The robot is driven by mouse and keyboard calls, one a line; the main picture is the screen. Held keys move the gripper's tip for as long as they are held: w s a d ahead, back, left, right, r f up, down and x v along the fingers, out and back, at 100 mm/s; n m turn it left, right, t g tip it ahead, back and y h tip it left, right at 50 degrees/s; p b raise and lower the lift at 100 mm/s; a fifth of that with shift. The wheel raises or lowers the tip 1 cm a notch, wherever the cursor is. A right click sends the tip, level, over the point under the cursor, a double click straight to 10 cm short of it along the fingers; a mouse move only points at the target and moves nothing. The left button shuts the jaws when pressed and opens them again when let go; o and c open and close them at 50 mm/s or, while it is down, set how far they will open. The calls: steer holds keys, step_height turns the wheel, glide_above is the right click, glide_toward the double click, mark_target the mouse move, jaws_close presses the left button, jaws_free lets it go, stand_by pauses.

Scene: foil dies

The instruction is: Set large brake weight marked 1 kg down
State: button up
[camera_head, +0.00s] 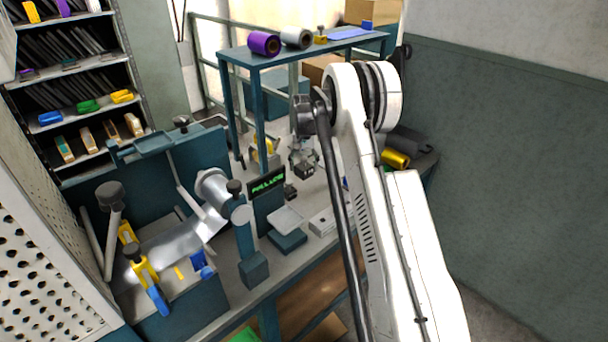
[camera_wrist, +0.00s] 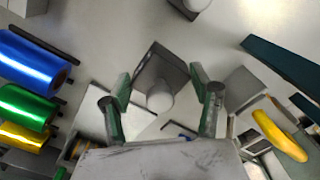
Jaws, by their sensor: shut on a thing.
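A dark grey block-shaped weight with a pale round knob (camera_wrist: 152,75) is between the fingers of my gripper (camera_wrist: 160,104) in the wrist view. The green-padded fingers are shut on it, one on each side. No 1 kg mark can be read. In the head view my gripper (camera_head: 303,158) hangs over the bench behind the display, with the dark weight (camera_head: 305,171) at its lower end. I cannot tell whether the weight's base touches the bench.
Another small weight (camera_head: 290,192) stands nearby. A display with green lettering (camera_head: 267,183) and a pale-topped scale-like block (camera_head: 287,225) stand in front. In the wrist view, blue (camera_wrist: 32,62), green and yellow foil rolls lie left; a yellow curved piece (camera_wrist: 280,136) lies right.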

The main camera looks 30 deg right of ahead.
mark_target(304, 173)
steer(key=shift+f, duration=1.95)
steer(key=shift+f, duration=0.2)
steer(key=o, duration=1.9)
steer(key=shift+c, duration=0.2)
steer(key=shift+r, duration=0.2)
